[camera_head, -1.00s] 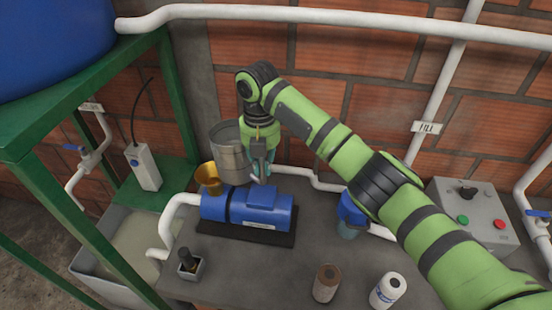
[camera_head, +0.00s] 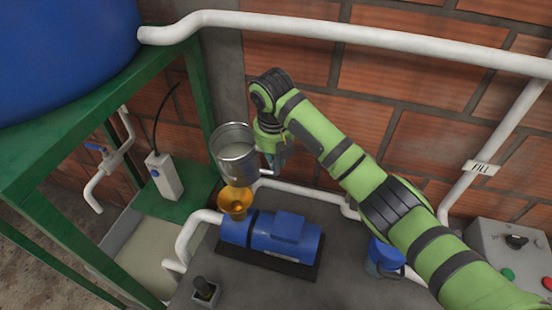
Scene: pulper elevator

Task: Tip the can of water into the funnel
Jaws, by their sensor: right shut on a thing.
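The metal can (camera_head: 237,160) is held in the air by my right gripper (camera_head: 270,168), which is shut on it at its right side. The can is tilted a little, and pale water shows inside near its mouth. The brass funnel (camera_head: 236,203) sits just below the can, at the left end of the blue pump. The can's lower edge is close above the funnel, and I cannot tell whether they touch. No stream of water is clearly visible. My left gripper is not in view.
The blue pump (camera_head: 272,236) stands on a dark base on the grey bench. White pipes run beside it and behind it. A green stand (camera_head: 105,118) with a blue tank (camera_head: 65,50) is at the left. A small black-knobbed valve box (camera_head: 205,291) sits in front.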

